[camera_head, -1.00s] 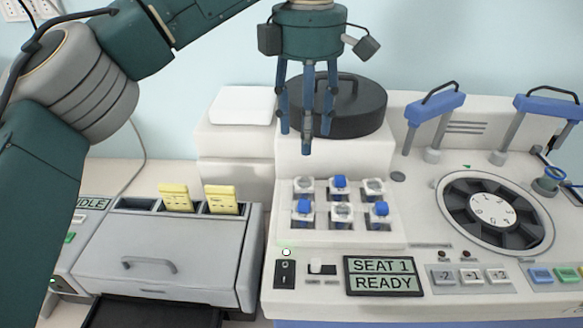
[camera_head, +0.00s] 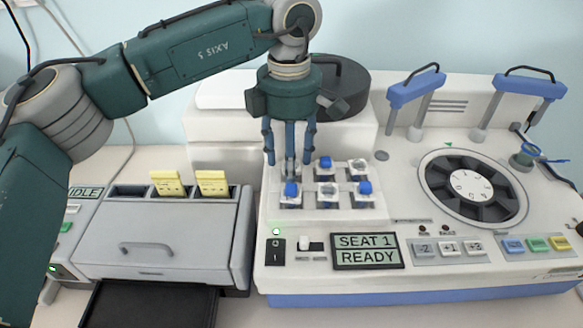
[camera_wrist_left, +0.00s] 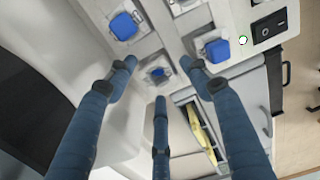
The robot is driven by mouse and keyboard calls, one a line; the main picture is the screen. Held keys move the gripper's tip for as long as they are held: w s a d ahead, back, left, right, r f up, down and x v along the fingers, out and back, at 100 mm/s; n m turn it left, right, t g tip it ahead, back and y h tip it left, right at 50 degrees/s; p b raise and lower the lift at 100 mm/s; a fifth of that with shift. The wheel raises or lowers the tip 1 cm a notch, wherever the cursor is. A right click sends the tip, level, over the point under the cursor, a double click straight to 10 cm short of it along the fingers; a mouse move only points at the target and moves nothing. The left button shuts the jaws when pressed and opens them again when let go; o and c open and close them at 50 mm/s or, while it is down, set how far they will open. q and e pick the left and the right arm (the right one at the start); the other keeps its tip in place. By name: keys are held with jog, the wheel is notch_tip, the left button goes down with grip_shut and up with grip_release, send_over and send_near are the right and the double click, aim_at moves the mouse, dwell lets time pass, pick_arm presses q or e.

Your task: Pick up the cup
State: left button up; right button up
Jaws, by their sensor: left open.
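Several small cups sit in a two-row white rack (camera_head: 345,213). Blue-topped cups are the front left (camera_head: 291,189), back middle (camera_head: 325,163) and front right (camera_head: 365,187). Pale-topped cups are the front middle (camera_head: 327,189) and back right (camera_head: 359,168). Contact cannot be told. My right gripper is not in view.
A dark round lidded pot (camera_head: 342,80) stands behind the rack. A dial (camera_head: 472,186) and blue-handled posts (camera_head: 416,92) are to the right. A grey drawer unit (camera_head: 160,240) with yellow tabs (camera_head: 167,183) is at left. A display (camera_head: 366,252) reads SEAT 1 READY.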

pick_arm(q)
jog(key=c, duration=0.9)
